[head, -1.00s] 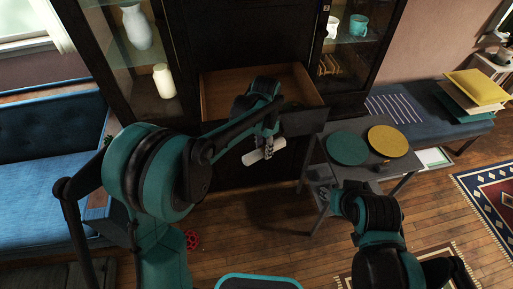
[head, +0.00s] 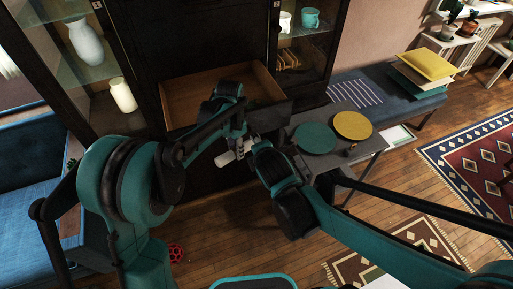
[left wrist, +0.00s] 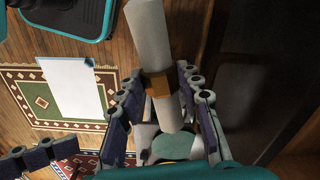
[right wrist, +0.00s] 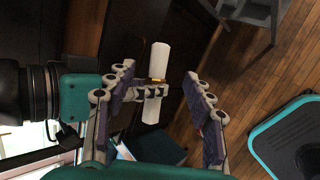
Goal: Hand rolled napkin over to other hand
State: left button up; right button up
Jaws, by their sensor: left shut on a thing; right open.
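The rolled napkin is a white roll (head: 226,158) with a gold-brown ring, seen in the left wrist view (left wrist: 150,38) and the right wrist view (right wrist: 159,62). My left gripper (head: 242,146) is shut on it near the ring and holds it in the air before the cabinet. My right gripper (right wrist: 160,72) is open and empty. In the right wrist view the napkin shows between its two fingers, near or beyond the tips; I cannot tell the exact depth. In the head view the right fingers are mostly hidden by the right wrist.
An open, empty-looking drawer (head: 205,97) juts from the dark cabinet behind my left gripper. A grey side table (head: 335,157) with a green round mat (head: 315,138) and a yellow one (head: 352,125) stands right of the grippers. A blue sofa (head: 25,160) is at left.

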aim_at(252, 142)
jog(key=shift+n, duration=0.5)
jog(key=x, duration=0.8)
jog(key=a+x, duration=0.1)
jog(key=x, duration=0.3)
jog(key=shift+w, duration=0.3)
grip_shut()
pick_arm(q)
jog(key=o, duration=1.2)
jog(key=shift+s, duration=0.1)
jog(key=shift+r, duration=0.1)
